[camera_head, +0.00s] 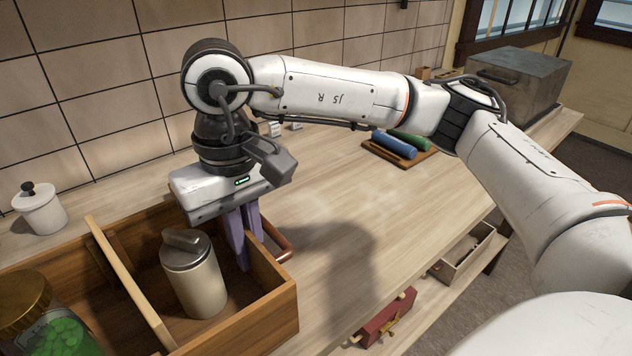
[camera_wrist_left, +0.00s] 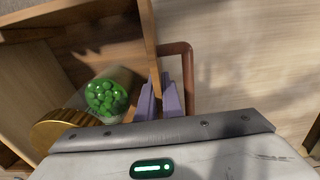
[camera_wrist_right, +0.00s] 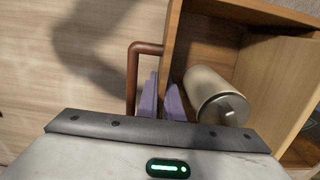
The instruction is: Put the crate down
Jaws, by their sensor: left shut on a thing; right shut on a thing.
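The wooden crate (camera_head: 262,322) fills the lower left of the head view, with a divider across it. A cream canister (camera_head: 196,280) and a gold-lidded jar of green pieces (camera_head: 50,325) are inside. My right gripper (camera_head: 243,238) is shut on the crate's right end wall, beside the reddish-brown handle (camera_head: 280,241). In the right wrist view its fingers (camera_wrist_right: 160,98) straddle that wall. In the left wrist view my left gripper (camera_wrist_left: 160,100) is shut on the opposite end wall, beside its handle (camera_wrist_left: 188,72). Whether the crate's bottom touches the worktop is hidden.
The wooden worktop (camera_head: 400,220) is clear right of the crate. A white lidded pot (camera_head: 40,210) stands at the back left. Blue (camera_head: 394,147) and green rollers lie on a board further back. A grey metal box (camera_head: 515,88) stands far right. A red box (camera_head: 388,318) sits below the worktop edge.

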